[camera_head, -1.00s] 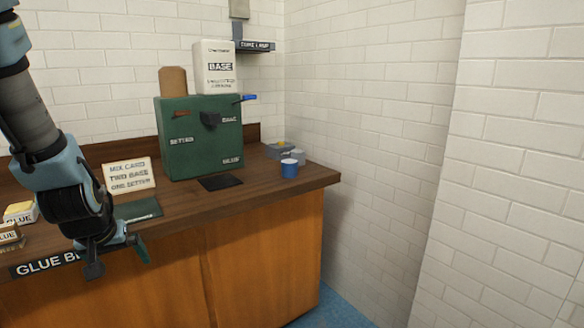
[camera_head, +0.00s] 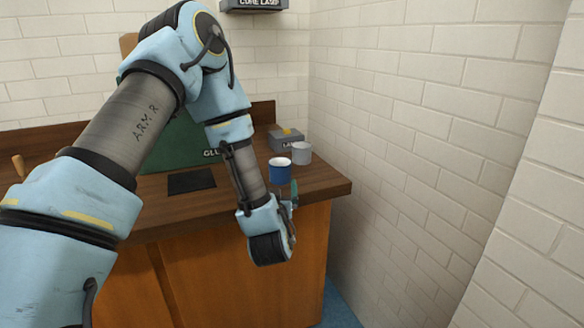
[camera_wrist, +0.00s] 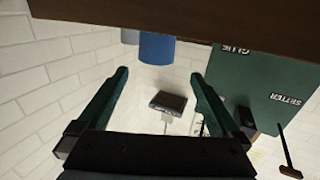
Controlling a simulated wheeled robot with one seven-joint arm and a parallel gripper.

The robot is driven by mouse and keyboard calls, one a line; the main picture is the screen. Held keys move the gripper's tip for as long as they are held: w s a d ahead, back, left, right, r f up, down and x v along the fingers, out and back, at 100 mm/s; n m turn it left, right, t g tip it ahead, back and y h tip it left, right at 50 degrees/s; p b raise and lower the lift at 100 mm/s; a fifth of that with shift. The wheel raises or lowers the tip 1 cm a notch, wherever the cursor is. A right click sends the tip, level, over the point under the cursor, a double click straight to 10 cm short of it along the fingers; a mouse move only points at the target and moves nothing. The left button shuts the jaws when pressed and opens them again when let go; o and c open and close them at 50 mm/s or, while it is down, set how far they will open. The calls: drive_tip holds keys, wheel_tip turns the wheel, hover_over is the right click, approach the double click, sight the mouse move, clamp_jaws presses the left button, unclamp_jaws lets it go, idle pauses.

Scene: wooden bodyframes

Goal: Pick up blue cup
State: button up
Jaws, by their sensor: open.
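The blue cup (camera_head: 280,171) stands upright on the wooden counter (camera_head: 325,187), near its right end. In the wrist view the picture is upside down, and the blue cup (camera_wrist: 157,48) hangs from the top edge, beyond the fingers and roughly between them. My gripper (camera_wrist: 160,80) is open, with its two green fingers apart and nothing between them. In the head view my gripper (camera_head: 293,193) is just right of and in front of the blue cup, mostly hidden by my wrist. I cannot tell the exact gap.
A grey cup (camera_head: 302,153) stands right behind the blue cup, beside a grey box (camera_head: 285,138). A green cabinet (camera_wrist: 270,85) stands to the left on the counter. A white brick wall (camera_head: 420,150) rises close on the right. A black pad (camera_head: 191,182) lies on the counter.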

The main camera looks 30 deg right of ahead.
sight(280, 169)
drive_tip(key=p+x, duration=0.1)
drive_tip(key=x, duration=0.2)
drive_tip(key=p+x, duration=0.1)
drive_tip(key=x, duration=0.1)
drive_tip(key=shift+w+d+r, duration=0.15)
drive_tip(key=shift+d+r, duration=0.05)
drive_tip(key=shift+d, duration=0.3)
drive_tip(key=p+x, duration=0.2)
drive_tip(key=x, duration=0.1)
drive_tip(key=p+x, duration=0.1)
drive_tip(key=shift+w+d+r, duration=0.1)
drive_tip(key=shift+w+r, duration=0.15)
drive_tip(key=shift+w, duration=0.05)
drive_tip(key=shift+w+d+f, duration=0.15)
drive_tip(key=shift+w+d, duration=0.05)
drive_tip(key=shift+w, duration=0.1)
drive_tip(key=c, duration=1.3)
